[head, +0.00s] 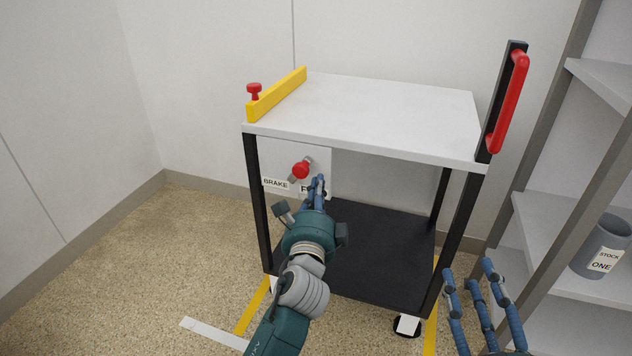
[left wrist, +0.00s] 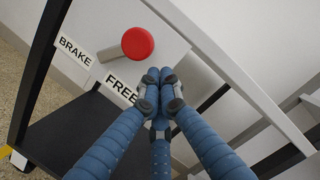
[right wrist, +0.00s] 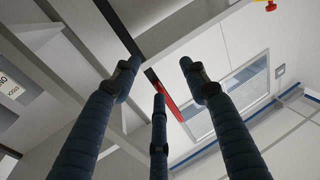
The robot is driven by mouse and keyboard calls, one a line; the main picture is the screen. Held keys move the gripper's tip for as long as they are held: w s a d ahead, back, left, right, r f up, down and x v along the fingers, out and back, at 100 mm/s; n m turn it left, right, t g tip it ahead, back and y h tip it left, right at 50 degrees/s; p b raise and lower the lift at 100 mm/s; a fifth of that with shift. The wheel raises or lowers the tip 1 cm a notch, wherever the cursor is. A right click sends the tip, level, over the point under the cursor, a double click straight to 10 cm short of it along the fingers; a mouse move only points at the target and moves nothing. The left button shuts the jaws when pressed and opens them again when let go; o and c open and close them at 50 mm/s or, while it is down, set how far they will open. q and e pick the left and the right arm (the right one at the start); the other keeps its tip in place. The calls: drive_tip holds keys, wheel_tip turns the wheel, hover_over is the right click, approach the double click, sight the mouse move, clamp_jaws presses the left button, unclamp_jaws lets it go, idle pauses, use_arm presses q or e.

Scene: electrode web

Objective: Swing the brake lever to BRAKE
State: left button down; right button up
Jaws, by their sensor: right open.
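The brake lever has a round red knob (head: 300,170) and a short grey bar, on a white panel (head: 320,160) below the cart's top. The red knob (left wrist: 138,42) also shows in the left wrist view, above the labels BRAKE (left wrist: 75,49) and FREE (left wrist: 120,91). In the head view FREE is partly hidden by my left gripper (head: 317,186). My left gripper (left wrist: 160,85) has its fingers shut together with nothing between them, just right of and below the knob. I cannot tell whether they touch it. My right gripper (head: 480,280) is open and empty, right of the cart.
The cart has a white top (head: 380,110), a black lower shelf (head: 380,245), a yellow bar (head: 277,94) with a red button (head: 254,90), and a red handle (head: 512,103). A shelf unit with a grey cup (head: 600,245) stands at right. Floor at left is mostly clear.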

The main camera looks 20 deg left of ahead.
drive_tip(key=shift+d+f+h, duration=0.1)
drive_tip(key=shift+f+h, duration=0.2)
drive_tip(key=shift+f, duration=0.45)
drive_tip(key=shift+f+g, duration=0.1)
drive_tip(key=shift+g, duration=0.2)
